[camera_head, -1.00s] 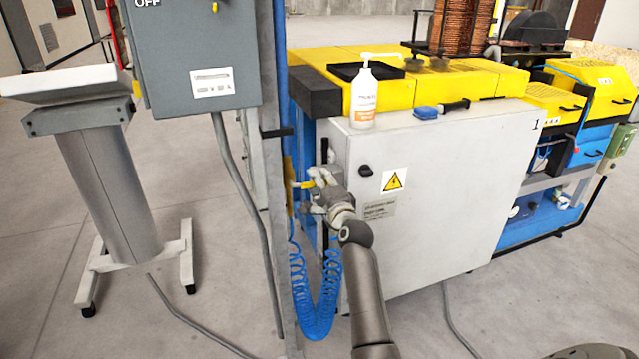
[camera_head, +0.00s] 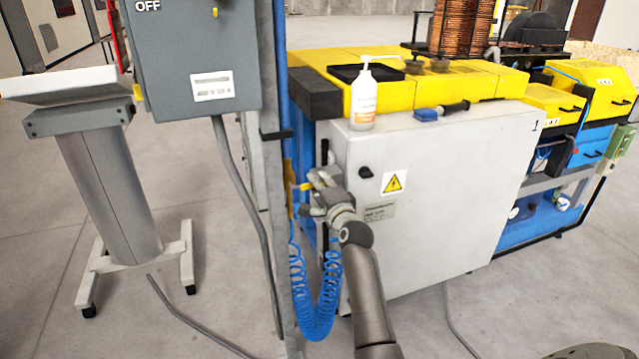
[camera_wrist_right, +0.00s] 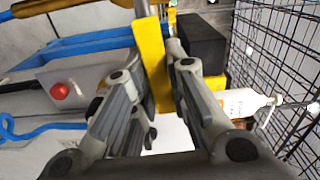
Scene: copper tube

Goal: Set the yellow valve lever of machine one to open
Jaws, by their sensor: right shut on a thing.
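The yellow valve lever (camera_head: 304,186) is a small bar by the grey post, left of the white cabinet marked 1. In the right wrist view the yellow lever (camera_wrist_right: 153,66) stands between the two fingers. My right gripper (camera_head: 314,190) reaches it from the front right and is shut on it; the gripper also shows in the wrist view (camera_wrist_right: 155,58). The valve body is mostly hidden, and I cannot tell the lever's exact setting. My left gripper is not in view.
The grey post (camera_head: 274,170) and a coiled blue hose (camera_head: 318,310) are close to my right gripper. The white cabinet (camera_head: 450,190) stands right of it, with a white pump bottle (camera_head: 363,98) on top. A wire mesh (camera_wrist_right: 285,70) shows in the wrist view.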

